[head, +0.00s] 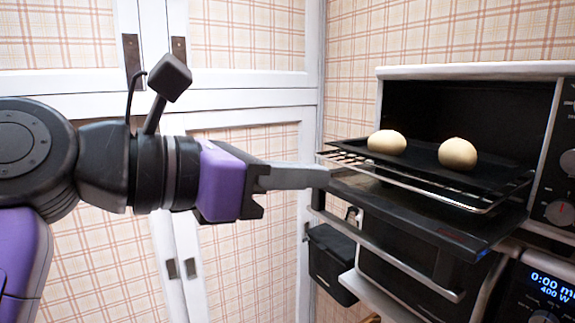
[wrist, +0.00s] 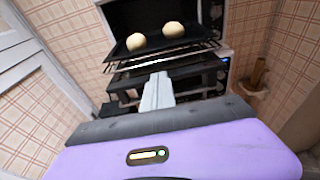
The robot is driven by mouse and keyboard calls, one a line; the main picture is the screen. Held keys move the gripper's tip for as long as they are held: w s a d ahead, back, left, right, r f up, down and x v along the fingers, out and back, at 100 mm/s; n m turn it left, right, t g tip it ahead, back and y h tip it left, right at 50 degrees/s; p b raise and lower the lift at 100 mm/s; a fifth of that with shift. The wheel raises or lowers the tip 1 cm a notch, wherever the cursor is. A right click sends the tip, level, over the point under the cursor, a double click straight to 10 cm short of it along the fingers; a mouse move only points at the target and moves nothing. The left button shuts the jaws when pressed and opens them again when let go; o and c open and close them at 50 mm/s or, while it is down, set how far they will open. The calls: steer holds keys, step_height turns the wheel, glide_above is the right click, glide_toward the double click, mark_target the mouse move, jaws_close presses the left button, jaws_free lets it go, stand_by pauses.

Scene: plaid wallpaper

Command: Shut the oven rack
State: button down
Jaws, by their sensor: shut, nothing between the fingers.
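The oven (head: 476,72) stands at the right with its door (head: 400,212) folded down open. Its wire rack (head: 440,193) is pulled out over the door and bears a black tray (head: 490,180) with two pale dough balls on it. The rack also shows in the wrist view (wrist: 160,62), ahead of my gripper. My gripper (head: 328,177) is shut and empty. In the head view its fingertips appear close to the left front of the rack and door; I cannot tell whether they touch. In the wrist view the fingers (wrist: 157,90) point toward the oven front.
White cabinets (head: 250,100) with plaid panels stand behind my arm at the left. A wooden object (wrist: 258,75) shows at the right.

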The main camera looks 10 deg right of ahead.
mark_target(437, 155)
steer(key=p+x, duration=0.2)
steer(key=x, duration=0.6)
steer(key=shift+d+r, duration=0.15)
steer(key=shift+w+d+f+p, duration=0.2)
steer(key=shift+d+p, duration=0.1)
steer(key=shift+d, duration=0.05)
steer(key=shift+d, duration=0.1)
steer(key=r+b+x, duration=0.1)
steer(key=b+x, duration=0.1)
steer(key=x, duration=0.4)
steer(key=r+b+x, duration=0.1)
steer(key=b+x, duration=0.1)
steer(key=x, duration=0.4)
steer(key=r+b+x, duration=0.1)
steer(key=b+x, duration=0.2)
steer(key=x, duration=0.3)
steer(key=shift+w+d+r, duration=0.15)
steer(key=shift+d+r, duration=0.05)
steer(key=shift+d, duration=0.2)
steer(key=shift+w+d+r, duration=0.15)
steer(key=shift+w+d, duration=0.1)
steer(key=shift+d, duration=0.4)
